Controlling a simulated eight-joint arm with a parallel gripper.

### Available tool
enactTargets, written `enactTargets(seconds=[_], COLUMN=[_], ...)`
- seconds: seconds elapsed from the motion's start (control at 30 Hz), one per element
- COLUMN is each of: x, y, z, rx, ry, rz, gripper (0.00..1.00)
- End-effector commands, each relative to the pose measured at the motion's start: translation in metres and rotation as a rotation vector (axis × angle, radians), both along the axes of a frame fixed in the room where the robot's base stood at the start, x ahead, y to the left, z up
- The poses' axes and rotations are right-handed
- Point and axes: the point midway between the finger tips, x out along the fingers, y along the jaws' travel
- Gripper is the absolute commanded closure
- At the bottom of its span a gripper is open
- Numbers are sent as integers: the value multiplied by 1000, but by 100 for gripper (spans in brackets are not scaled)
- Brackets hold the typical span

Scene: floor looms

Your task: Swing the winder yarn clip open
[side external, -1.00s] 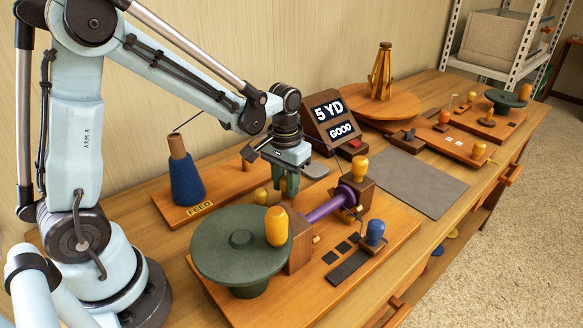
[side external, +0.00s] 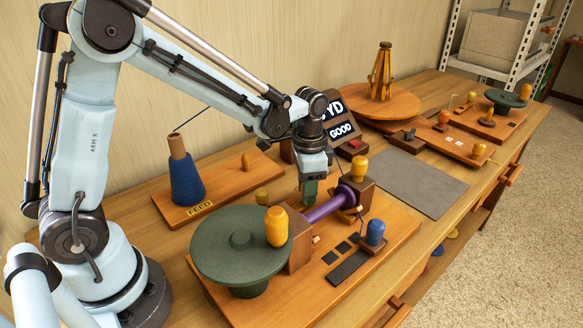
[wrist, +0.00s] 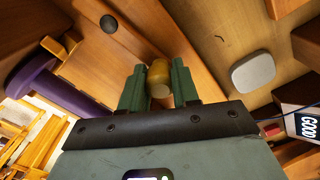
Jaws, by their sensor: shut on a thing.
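The winder's wooden base (side external: 395,232) carries a purple spool (side external: 326,207), a green wheel (side external: 222,238) with a yellow handle, and wooden blocks. My gripper (side external: 309,196) points down just behind the spool. In the wrist view my gripper (wrist: 158,72) has its green fingers on both sides of a small ochre knob (wrist: 159,80) and is shut on it. This knob seems to belong to the yarn clip; its arm is not clear. My fingers hide it in the side view. The purple spool also shows at left in the wrist view (wrist: 48,82).
A blue yarn cone (side external: 187,180) stands on the feed board at left. The sign (side external: 342,125) stands behind my wrist. A grey pad (wrist: 253,71) lies right of the knob in the wrist view. A blue knob (side external: 375,232) stands at the winder's front. A grey mat (side external: 420,182) is clear.

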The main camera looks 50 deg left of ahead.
Motion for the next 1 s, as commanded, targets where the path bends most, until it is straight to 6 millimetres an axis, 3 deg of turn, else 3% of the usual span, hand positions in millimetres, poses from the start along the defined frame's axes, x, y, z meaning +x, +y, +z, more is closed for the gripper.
enactTargets(seconds=[0.3,0.8,0.83,1.0], x=[1,1,1,1], y=[-8,-10,-10,-10], z=[1,1,1,0], rx=[1,-1,-1,-1], ry=[0,0,0,0], rz=[-112,-135,-135,-133], gripper=[100,100,68,44])
